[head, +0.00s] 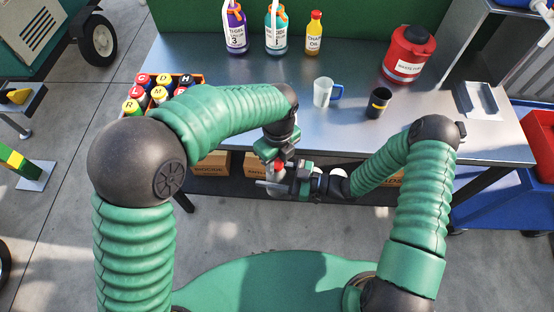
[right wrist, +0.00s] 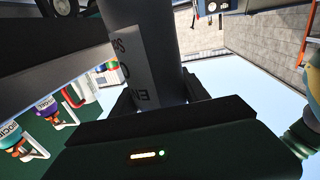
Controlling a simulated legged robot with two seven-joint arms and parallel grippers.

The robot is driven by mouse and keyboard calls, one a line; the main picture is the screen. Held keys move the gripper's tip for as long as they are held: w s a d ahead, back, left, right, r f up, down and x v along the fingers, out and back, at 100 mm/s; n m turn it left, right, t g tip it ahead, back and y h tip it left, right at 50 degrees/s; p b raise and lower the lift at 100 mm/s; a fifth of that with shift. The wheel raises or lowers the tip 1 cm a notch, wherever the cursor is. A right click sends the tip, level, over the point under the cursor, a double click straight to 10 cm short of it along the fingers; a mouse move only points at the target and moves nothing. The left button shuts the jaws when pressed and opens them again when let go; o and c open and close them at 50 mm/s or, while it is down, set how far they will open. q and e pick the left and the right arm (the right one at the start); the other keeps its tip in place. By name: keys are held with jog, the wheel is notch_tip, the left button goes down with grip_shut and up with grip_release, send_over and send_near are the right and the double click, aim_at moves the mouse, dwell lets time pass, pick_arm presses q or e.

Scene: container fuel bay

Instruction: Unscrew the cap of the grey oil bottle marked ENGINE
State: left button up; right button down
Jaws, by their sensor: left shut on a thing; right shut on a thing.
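The grey bottle (head: 274,190) is small and partly hidden between my grippers in the head view, off the front edge of the bench. Its red cap (head: 279,167) is at the top. In the right wrist view the grey bottle (right wrist: 165,40) fills the middle, with a white label on which "EN" is readable. My right gripper (head: 285,183) is shut on the bottle's body from the right. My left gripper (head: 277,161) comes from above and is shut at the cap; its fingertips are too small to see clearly.
The metal bench (head: 210,62) carries a crate of coloured bottles (head: 204,82), a clear jug (head: 323,92), a dark cup (head: 378,102), a red bin (head: 408,54), a metal tray (head: 477,98) and a yellow bottle (head: 314,34). Cardboard boxes (head: 211,163) sit beneath it.

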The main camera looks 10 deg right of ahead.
pick_arm(q)
jog(key=n, duration=0.4)
jog(key=shift+d, duration=0.15)
grip_shut()
jog(key=n, duration=0.6)
jog(key=shift+r, duration=0.1)
jog(key=shift+d, duration=0.1)
jog(key=o, duration=1.2)
grip_release()
jog(key=shift+c, duration=0.2)
